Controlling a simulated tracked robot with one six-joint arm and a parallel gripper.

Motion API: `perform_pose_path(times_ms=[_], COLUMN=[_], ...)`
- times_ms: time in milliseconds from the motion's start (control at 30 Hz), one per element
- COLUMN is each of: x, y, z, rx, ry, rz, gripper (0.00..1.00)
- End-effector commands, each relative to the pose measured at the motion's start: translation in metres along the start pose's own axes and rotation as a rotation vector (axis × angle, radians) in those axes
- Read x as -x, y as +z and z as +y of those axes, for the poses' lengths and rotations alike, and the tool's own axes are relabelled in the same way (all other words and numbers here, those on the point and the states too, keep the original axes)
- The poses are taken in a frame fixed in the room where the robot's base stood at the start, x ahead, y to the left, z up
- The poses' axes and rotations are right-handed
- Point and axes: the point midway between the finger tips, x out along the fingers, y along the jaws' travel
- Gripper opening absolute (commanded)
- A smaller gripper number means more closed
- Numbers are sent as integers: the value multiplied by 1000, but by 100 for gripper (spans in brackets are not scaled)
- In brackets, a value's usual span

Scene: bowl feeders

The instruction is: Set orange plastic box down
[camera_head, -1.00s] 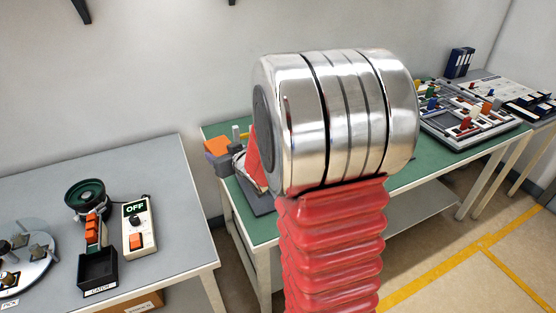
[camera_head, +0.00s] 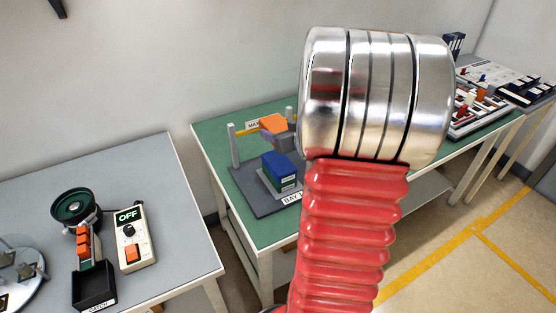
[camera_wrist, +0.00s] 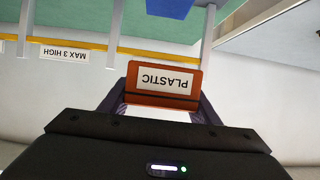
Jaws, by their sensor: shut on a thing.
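The orange plastic box (camera_head: 274,123) is held in the air over the bay on the green table. In the wrist view the box (camera_wrist: 165,100) shows an upside-down white PLASTIC label, with a dark finger on each side. My gripper (camera_head: 277,130) is shut on it. A blue box (camera_head: 281,167) stands on a grey pad below, and a gap shows between the two in the head view. The arm hides the right part of the bay (camera_head: 246,194).
Grey posts (camera_head: 234,146) carry a yellow bar (camera_wrist: 95,45) with a MAX 3 HIGH sign (camera_wrist: 64,53) behind the box. A grey table (camera_head: 150,175) at left holds a bowl feeder (camera_head: 75,207) and an OFF control box (camera_head: 132,240). A board with colored parts (camera_head: 470,110) stands right.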

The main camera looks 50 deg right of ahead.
Motion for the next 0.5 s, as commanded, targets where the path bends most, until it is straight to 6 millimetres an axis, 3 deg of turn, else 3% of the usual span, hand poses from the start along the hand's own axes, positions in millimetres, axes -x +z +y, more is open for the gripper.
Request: perform_pose_path(times_ms=[267,500], x=[1,-10], y=[3,29], z=[4,4], rx=[-3,-6], ry=[7,8], rz=[0,-2], gripper=[27,27])
